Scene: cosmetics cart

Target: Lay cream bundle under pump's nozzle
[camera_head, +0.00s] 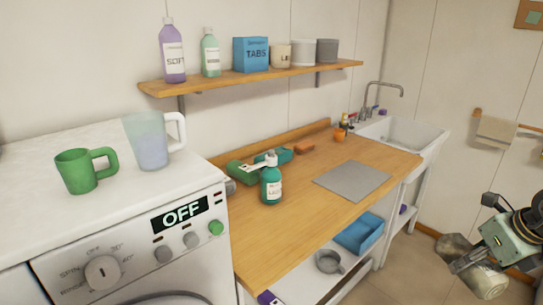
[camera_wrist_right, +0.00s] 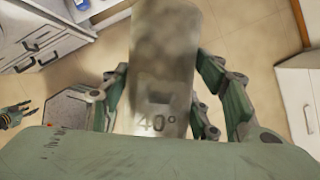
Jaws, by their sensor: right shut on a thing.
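The teal pump bottle (camera_head: 271,183) stands upright on the wooden counter, with its white nozzle (camera_head: 257,165) pointing left. My right gripper (camera_head: 478,268) is at the lower right of the head view, well away from the counter and above the floor. It is shut on the cream bundle (camera_head: 455,250), a mottled beige roll. In the right wrist view the bundle (camera_wrist_right: 163,65) sits between the fingers and shows a "40°" mark. My left gripper (camera_wrist_right: 16,114) seems to show at the left edge of the right wrist view, its fingers apart; it is out of the head view.
Green and teal blocks (camera_head: 240,173) lie behind the pump. A grey mat (camera_head: 352,180) lies to its right, with bare wood between. The washing machine (camera_head: 130,235) bearing two mugs stands left. A sink (camera_head: 395,133) is at the far end; a blue bin (camera_head: 360,233) is below.

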